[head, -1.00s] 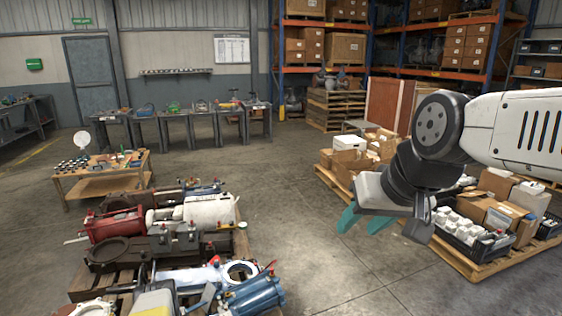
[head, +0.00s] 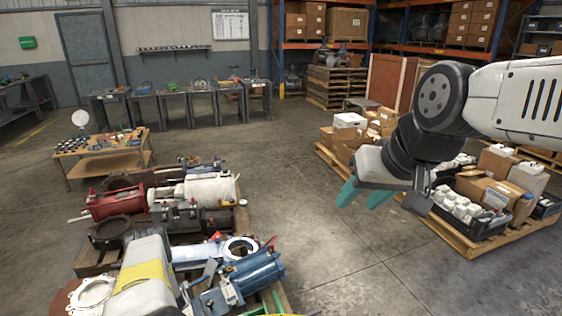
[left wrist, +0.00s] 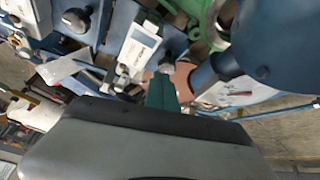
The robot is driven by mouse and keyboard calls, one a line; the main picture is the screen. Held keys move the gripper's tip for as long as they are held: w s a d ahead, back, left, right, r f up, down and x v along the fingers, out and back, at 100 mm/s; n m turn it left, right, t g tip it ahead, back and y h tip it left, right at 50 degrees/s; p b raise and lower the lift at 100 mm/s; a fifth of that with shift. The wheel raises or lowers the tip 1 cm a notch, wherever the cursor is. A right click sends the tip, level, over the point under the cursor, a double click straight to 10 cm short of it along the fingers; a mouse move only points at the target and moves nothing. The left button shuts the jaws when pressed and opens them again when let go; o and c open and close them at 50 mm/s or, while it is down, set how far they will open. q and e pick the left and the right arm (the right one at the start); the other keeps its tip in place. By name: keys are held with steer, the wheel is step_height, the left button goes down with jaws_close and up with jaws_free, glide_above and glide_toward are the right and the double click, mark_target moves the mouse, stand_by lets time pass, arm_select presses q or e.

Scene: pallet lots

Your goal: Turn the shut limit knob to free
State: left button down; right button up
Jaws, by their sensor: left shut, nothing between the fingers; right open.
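My left gripper (left wrist: 161,92) shows in the left wrist view as teal fingers, shut and empty, just below a small dark knob-like part (left wrist: 167,62). I cannot tell whether they touch. A black round knob (left wrist: 76,20) is at the upper left. Which one is the shut limit knob I cannot tell, and no setting is readable. A white-faced box (left wrist: 138,46) sits between them. In the head view, a blue cylinder unit (head: 254,275) lies on the near pallet, with my left arm beside it; its fingertips are not clear there. My right gripper (head: 362,194) is open and empty above the floor.
The near pallet (head: 90,266) is crowded with a red unit (head: 116,203), a white cylinder (head: 210,188) and other valve parts. A pallet (head: 455,238) with boxes and crates stands at the right. Bare floor (head: 300,210) lies between the pallets. A small wooden table (head: 105,163) stands at the left.

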arm_select(q)
steer(key=shift+s+a+f, duration=0.25)
steer(key=shift+a+f, duration=0.05)
steer(key=shift+f, duration=0.75)
steer(key=shift+s+a+f, duration=0.3)
steer(key=shift+a+f, duration=0.05)
steer(key=shift+f, duration=0.7)
steer(key=shift+s+a+f, duration=0.25)
steer(key=shift+a+f, duration=0.05)
steer(key=shift+f, duration=0.75)
steer(key=shift+w, duration=0.15)
steer(key=shift+w+d+r, duration=0.1)
steer(key=shift+w+d, duration=0.15)
steer(key=shift+d, duration=0.05)
steer(key=shift+w+d, duration=0.45)
steer(key=shift+w, duration=0.1)
steer(key=shift+w+r, duration=0.1)
steer(key=shift+w, duration=0.1)
steer(key=shift+d, duration=0.1)
